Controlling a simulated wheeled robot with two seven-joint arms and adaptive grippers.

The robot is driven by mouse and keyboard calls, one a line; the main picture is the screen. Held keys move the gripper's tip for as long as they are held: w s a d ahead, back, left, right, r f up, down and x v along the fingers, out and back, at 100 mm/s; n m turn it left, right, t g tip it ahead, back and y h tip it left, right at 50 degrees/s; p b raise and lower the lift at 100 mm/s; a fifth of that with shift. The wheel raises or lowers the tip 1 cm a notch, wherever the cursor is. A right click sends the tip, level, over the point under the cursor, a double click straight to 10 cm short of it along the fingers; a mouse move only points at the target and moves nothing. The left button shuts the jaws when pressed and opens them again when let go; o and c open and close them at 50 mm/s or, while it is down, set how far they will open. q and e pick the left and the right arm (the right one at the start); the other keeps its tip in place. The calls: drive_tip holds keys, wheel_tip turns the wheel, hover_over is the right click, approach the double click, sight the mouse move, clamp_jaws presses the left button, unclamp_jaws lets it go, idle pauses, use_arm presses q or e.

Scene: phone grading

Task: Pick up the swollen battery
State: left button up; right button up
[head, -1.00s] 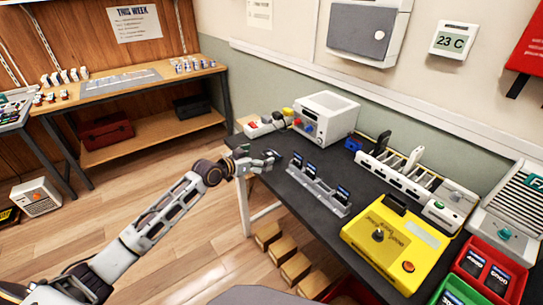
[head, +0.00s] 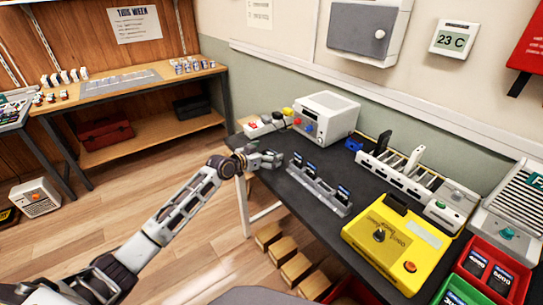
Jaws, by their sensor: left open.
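Several dark batteries or phone-like pieces stand upright in a grey rack (head: 322,187) on the dark workbench; one is the front piece (head: 343,194), another the rear piece (head: 297,160). I cannot tell from this view whether any of them is swollen. My left gripper (head: 277,159) is open at the bench's left edge, just left of the rack's rear end, and holds nothing that I can see. My right gripper is not in view.
A yellow machine (head: 398,243) stands right of the rack. A white box with knobs (head: 328,115) stands behind it. A slotted white charging strip (head: 410,180) runs along the back. Red bins (head: 513,269) and a green bin (head: 458,291) sit at the right.

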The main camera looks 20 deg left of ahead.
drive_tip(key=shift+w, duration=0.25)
use_arm(q)
drive_tip(key=shift+c, duration=0.7)
drive_tip(key=c, duration=0.9)
drive_tip(key=shift+r, duration=0.15)
drive_tip(key=shift+c, duration=0.2)
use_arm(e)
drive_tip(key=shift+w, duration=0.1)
use_arm(q)
drive_tip(key=shift+r, duration=0.5)
wheel_tip(320, 180, up, 9)
drive_tip(key=p, duration=0.1)
drive_tip(key=shift+f+p, duration=0.15)
drive_tip(key=shift+p, duration=0.25)
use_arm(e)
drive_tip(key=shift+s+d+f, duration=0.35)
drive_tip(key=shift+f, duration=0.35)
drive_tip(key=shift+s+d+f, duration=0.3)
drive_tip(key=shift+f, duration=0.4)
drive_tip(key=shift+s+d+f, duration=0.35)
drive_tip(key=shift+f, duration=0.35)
